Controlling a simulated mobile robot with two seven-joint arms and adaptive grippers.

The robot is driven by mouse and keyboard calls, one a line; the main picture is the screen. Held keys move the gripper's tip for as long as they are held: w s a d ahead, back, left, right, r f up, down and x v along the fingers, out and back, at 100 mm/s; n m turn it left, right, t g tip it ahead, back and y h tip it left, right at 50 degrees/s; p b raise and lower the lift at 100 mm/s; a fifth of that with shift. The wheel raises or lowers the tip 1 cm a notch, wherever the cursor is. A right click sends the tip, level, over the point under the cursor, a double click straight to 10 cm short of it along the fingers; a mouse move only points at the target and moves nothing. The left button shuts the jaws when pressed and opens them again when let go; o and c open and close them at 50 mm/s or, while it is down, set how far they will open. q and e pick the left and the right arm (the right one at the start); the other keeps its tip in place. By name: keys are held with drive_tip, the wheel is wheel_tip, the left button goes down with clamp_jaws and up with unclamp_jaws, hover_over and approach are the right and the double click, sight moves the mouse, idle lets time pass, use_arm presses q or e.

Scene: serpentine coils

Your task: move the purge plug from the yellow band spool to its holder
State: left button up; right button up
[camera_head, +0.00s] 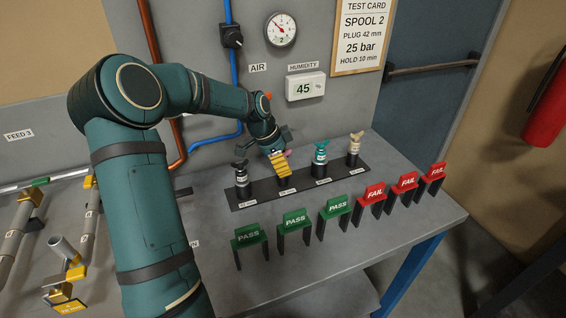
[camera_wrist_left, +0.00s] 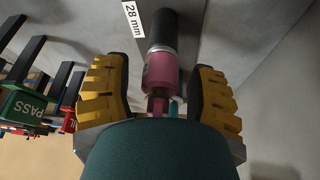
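A pink plug with a black lower part (camera_wrist_left: 160,70) stands at the 28 mm place of the black holder rack (camera_head: 244,203). In the head view its pink top (camera_head: 288,153) shows just beside my left gripper (camera_head: 281,163). My left gripper's yellow fingers are on either side of the plug in the wrist view, with gaps between them and it, so the gripper is open. Pipe spools with yellow parts lie at the far left; one has an open grey end (camera_head: 63,247). I cannot tell which spool has the yellow band. My right gripper is out of view.
A black plug (camera_head: 242,179), a teal plug (camera_head: 320,158) and a beige plug (camera_head: 354,149) stand in the same rack. Green PASS tags (camera_head: 294,219) and red FAIL tags (camera_head: 404,181) stand in front. The grey bench is clear before them.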

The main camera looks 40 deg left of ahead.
use_arm(q)
drive_tip(key=v, duration=1.2)
